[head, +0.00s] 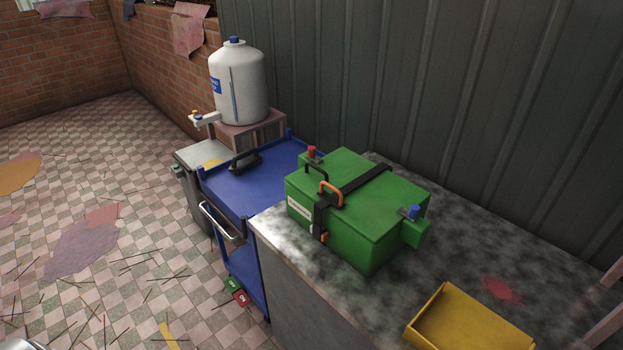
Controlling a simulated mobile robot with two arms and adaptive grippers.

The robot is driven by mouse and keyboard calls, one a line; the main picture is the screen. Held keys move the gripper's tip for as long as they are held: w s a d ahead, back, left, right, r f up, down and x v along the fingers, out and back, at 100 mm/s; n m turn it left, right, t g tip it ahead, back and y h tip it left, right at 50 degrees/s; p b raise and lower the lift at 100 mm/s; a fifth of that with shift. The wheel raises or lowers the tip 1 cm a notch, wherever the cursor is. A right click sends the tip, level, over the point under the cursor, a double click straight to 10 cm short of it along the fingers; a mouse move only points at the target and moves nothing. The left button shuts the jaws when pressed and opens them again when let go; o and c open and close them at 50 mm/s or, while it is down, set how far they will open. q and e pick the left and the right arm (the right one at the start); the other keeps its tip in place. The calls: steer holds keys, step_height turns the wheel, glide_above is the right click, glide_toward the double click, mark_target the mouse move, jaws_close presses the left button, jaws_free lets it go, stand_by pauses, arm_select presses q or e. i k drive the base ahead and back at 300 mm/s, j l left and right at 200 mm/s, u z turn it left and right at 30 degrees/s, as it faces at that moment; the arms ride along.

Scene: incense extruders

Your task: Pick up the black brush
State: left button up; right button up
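A small black object with a raised handle, which looks like the black brush (245,162), rests on the blue cart top (234,192) near its far left side. It lies left of the green box and in front of the stand with the white tank. It is too small to make out bristles.
A green box (370,233) with a black strap and an orange clip stands on the grey worktop (295,258). A yellow tray (470,325) is at its front right. A white tank (240,85) stands on a small stand (258,128) behind the cart. Thin sticks litter the open tiled floor at left.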

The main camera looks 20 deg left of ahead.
mark_target(236, 166)
steer(key=u, duration=1.2)
steer(key=i+j+z, duration=0.15)
steer(key=z, duration=0.3)
steer(key=i+j+z, duration=0.15)
steer(key=j+z, duration=0.25)
steer(key=i+j+z, duration=0.1)
steer(key=j, duration=0.3)
steer(key=i+j+z, duration=0.15)
steer(key=j, duration=0.3)
steer(key=i+j+z, duration=0.1)
steer(key=j, duration=0.3)
steer(key=i+j+z, duration=0.1)
steer(key=j, duration=0.35)
steer(key=i+j+z, duration=0.1)
steer(key=j, duration=0.35)
steer(key=i, duration=0.05)
